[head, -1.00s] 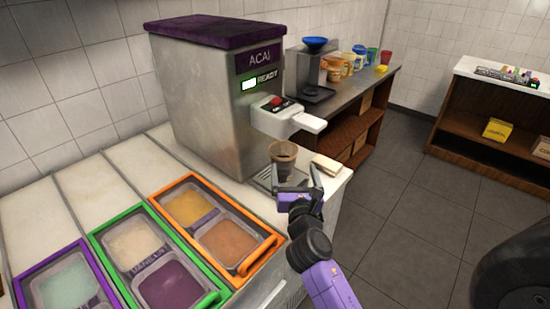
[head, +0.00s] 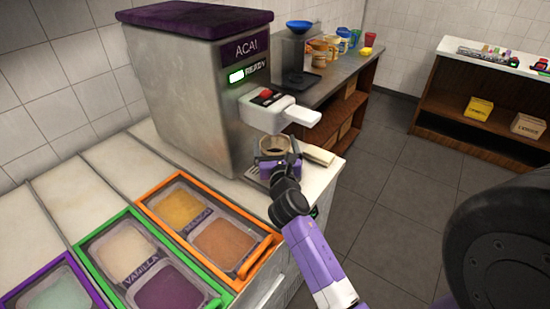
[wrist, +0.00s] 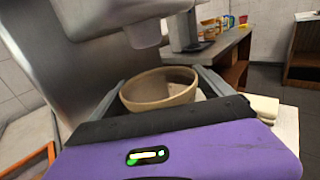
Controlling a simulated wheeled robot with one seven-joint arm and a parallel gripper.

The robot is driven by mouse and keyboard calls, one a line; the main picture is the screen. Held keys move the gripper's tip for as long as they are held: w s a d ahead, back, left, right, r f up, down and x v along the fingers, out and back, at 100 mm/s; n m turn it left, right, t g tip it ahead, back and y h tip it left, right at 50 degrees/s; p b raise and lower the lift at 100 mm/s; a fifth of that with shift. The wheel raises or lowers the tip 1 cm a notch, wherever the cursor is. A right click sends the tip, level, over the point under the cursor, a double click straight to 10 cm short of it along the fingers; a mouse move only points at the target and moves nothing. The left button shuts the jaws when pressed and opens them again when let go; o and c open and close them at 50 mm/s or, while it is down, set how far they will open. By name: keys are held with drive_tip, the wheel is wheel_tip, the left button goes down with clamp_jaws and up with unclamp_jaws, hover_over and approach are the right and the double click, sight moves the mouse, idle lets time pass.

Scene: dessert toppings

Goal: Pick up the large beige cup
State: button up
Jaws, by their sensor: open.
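The large beige cup (head: 273,148) stands under the spout of the acai machine in the head view, partly hidden behind my gripper. In the wrist view the cup (wrist: 160,90) shows its open round rim and tan wall. My gripper (head: 275,155) is open, with one finger on each side of the cup. In the wrist view the fingers (wrist: 163,85) reach forward along the cup's left and right sides. I cannot tell whether either finger touches the cup. The cup is upright, and its lower part is hidden by my gripper.
The acai machine (head: 190,90) stands behind the cup, its white dispensing lever (head: 285,115) just above. A folded cloth-like item (head: 318,154) lies to the right. Framed topping tubs (head: 200,225) fill the counter in front at left. A counter with cups (head: 330,48) stands farther back.

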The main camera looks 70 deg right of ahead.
drive_tip(key=shift+x, duration=0.9)
drive_tip(key=c, duration=1.8)
drive_tip(key=shift+c, duration=0.2)
drive_tip(key=r+v, duration=0.1)
drive_tip(key=v, duration=0.8)
drive_tip(key=r+b+v, duration=0.1)
drive_tip(key=r+v, duration=0.1)
drive_tip(key=v, duration=0.7)
drive_tip(key=shift+r, duration=0.25)
